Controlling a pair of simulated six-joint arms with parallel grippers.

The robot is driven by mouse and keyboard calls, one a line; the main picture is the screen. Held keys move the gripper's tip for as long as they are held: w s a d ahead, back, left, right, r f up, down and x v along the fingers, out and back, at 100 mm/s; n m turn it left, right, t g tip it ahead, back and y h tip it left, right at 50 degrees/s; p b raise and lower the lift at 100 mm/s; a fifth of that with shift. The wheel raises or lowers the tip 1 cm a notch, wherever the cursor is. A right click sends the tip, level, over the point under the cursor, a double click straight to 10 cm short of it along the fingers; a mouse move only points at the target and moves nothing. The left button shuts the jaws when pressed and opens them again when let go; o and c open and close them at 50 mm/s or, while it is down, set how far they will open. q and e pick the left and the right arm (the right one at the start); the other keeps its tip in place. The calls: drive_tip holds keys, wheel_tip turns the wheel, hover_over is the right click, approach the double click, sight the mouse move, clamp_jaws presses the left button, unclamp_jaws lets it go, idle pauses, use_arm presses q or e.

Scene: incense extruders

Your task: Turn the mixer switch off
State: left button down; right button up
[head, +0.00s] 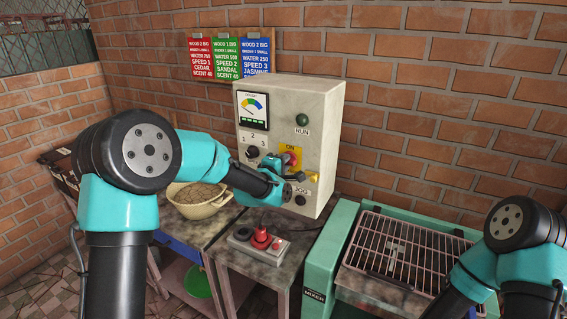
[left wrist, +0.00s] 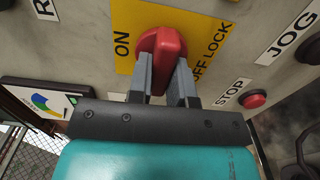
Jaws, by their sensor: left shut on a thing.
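The grey control box (head: 318,110) stands against the brick wall in the head view. Its red rotary switch (head: 295,153) sits on a yellow plate on the front. In the left wrist view the red knob (left wrist: 163,48) lies between the printed words ON and OFF LOCK. I cannot tell for certain which position it is in. My left gripper (left wrist: 161,78) is shut on the knob, one finger on each side. In the head view my left wrist partly covers the switch and panel. My right arm shows at the right, but its gripper is out of view.
A red STOP button (left wrist: 253,98) sits close beside the left gripper. The green RUN lamp (head: 302,119) looks dark. A pedestal with a red button (head: 261,236) stands below the box. A bowl of brown material (head: 198,208) is left; the green mixer with a grille (head: 408,252) is right.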

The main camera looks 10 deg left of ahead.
use_arm(q)
drive_tip(key=c, duration=1)
unclamp_jaws()
drive_tip(key=shift+c, duration=0.2)
drive_tip(key=v, duration=1.7)
drive_tip(key=shift+s+a, duration=0.15)
drive_tip(key=shift+a, duration=0.05)
